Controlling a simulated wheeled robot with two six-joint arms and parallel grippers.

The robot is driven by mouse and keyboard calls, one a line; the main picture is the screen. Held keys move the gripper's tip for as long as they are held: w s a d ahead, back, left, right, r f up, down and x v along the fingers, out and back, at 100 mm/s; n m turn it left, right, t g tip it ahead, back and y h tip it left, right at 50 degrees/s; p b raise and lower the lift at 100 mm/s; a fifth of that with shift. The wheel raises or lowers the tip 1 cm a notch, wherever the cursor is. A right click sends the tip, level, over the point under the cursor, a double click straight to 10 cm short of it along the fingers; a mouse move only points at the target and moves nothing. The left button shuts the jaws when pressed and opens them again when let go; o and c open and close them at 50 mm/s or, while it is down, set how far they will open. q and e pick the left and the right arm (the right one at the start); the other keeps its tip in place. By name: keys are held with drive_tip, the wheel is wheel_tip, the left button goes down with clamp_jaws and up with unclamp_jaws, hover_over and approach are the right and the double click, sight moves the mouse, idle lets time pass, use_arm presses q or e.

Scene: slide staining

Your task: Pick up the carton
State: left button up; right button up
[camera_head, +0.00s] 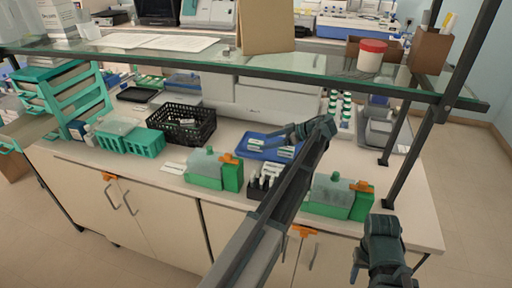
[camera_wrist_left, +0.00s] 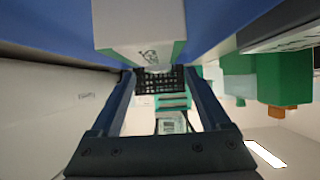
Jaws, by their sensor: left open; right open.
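A small white carton with green edges (camera_wrist_left: 140,28) fills the top of the left wrist view, close to the camera. In the head view, small white and green cartons (camera_head: 286,152) lie in a blue tray (camera_head: 247,152) on the bench. My left gripper (camera_head: 279,134) is open above the tray, pointing left; its two fingers also show in the left wrist view (camera_wrist_left: 157,74). The near carton is beside the fingers there, and I see no grip on it. My right gripper (camera_head: 355,272) is open and empty, low at the front right, away from the tray.
A glass shelf (camera_head: 150,52) with dark posts runs above the bench. A dark rack (camera_head: 262,186) sits beside my left arm. A black basket (camera_head: 183,122) and teal racks stand to the left.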

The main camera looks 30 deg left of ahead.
sight(260, 142)
use_arm(q)
drive_tip(key=b+x, duration=0.1)
drive_tip(key=x, duration=0.3)
drive_tip(key=shift+b, duration=0.35)
drive_tip(key=shift+a, duration=0.4)
clamp_jaws()
